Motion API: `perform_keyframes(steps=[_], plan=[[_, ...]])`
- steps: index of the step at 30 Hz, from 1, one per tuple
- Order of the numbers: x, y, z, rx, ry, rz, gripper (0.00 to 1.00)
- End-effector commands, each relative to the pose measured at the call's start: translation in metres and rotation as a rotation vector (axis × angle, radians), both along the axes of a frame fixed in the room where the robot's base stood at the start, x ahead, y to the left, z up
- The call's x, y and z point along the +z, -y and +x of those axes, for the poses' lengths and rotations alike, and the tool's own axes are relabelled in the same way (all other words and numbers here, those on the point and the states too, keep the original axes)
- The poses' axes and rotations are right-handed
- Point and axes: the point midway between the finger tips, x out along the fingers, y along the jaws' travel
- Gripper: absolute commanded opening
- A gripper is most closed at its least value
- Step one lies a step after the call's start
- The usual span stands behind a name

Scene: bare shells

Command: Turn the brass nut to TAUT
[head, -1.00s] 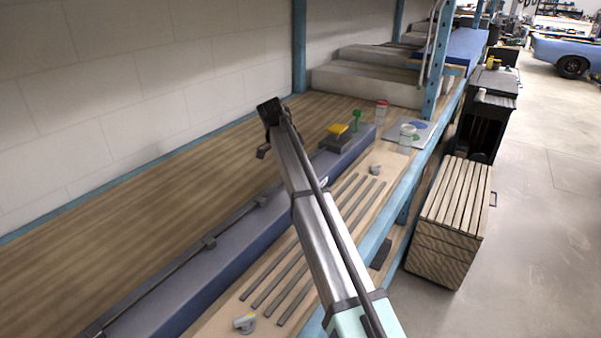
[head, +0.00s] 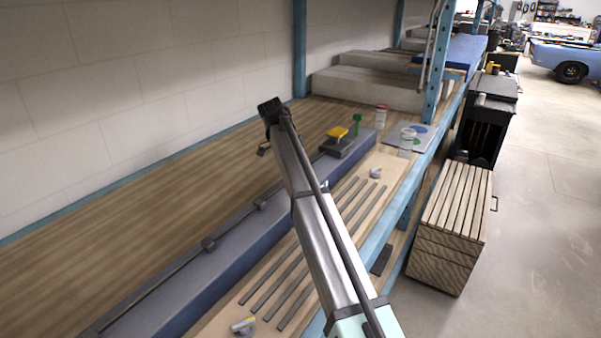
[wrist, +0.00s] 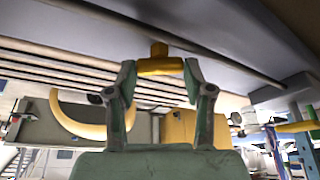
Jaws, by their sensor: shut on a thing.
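In the wrist view my gripper (wrist: 159,69) has its two green and grey fingers on either side of the brass nut (wrist: 160,65). The nut is a yellow T-shape, its crossbar spanning between the fingertips and its short stem against a grey surface. The fingers are shut on the crossbar. In the head view my arm runs up the middle and hides the nut and fingertips. No TAUT mark is legible. A dark rod (head: 160,275) runs along the blue-grey beam (head: 190,300) with small clamps on it.
A yellow piece (head: 337,132) sits on a dark block at the beam's far end, beside a green fitting (head: 357,124). A clear jar (head: 407,141) and a red-lidded jar (head: 380,116) stand farther right. Several thin bars (head: 290,280) lie right of the beam. The wooden shelf on the left is bare.

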Motion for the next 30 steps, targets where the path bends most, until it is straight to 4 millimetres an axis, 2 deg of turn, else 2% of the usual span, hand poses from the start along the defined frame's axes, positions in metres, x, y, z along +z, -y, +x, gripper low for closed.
perform_keyframes(steps=[1,2,3,17,20,30], plan=[[-0.001,0.001,0.000,-0.003,0.000,-0.001,0.17],[-0.001,0.001,0.000,-0.003,0.000,-0.001,0.63],[-0.001,0.001,0.000,-0.003,0.000,-0.001,0.77],[0.005,-0.002,0.000,-0.001,0.000,-0.001,0.77],[0.013,-0.006,0.001,0.000,0.000,-0.001,0.77],[0.058,-0.025,0.001,0.001,0.005,0.000,0.77]])
